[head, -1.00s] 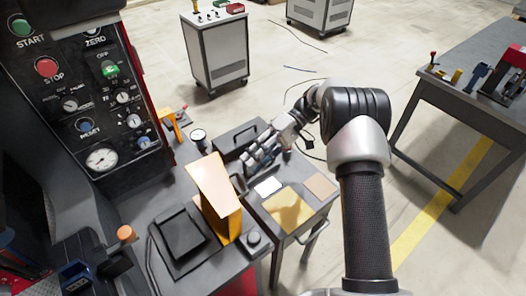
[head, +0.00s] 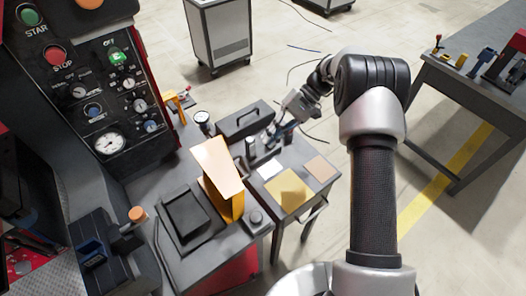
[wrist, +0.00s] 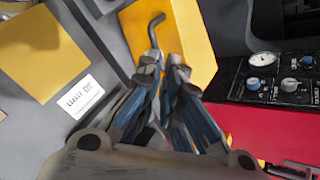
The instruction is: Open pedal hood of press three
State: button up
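An orange-yellow hood with a pale slanted top (head: 217,168) stands on the grey bench in the head view; I take it for the pedal hood. My gripper (head: 273,138) is beyond it to the right, above the small side table, apart from the hood. In the wrist view my gripper (wrist: 165,66) has its blue-padded fingers converging with tips nearly together. A yellow surface (wrist: 185,30) lies behind them. A dark bent rod (wrist: 153,28) rises by the left fingertip; I cannot tell whether they touch. I see nothing clearly held.
A control panel (head: 110,85) stands at the left. A dark handled box (head: 243,121), a gauge (head: 202,117) and a black pad (head: 186,214) sit around the hood. A white card (head: 270,170) lies under the gripper. A workbench (head: 470,110) stands right, with open floor between.

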jog(key=d+m+h+p, duration=0.1)
jog(key=m, duration=0.2)
jog(key=d+m+t+h+p, duration=0.1)
jog(key=m+p, duration=0.1)
jog(key=m, duration=0.2)
jog(key=s+d+r+m+t+h+p, duration=0.1)
jog(key=d+m, duration=0.1)
jog(key=m, duration=0.1)
grip_shut()
jog(key=s+a+f+m+b, duration=0.1)
jog(key=s+a+f+m, duration=0.1)
jog(key=a+f, duration=0.5)
jog(key=shift+s+f+m+t+h, duration=0.3)
jog(key=shift+s+f+h, duration=0.15)
jog(key=shift+s, duration=0.45)
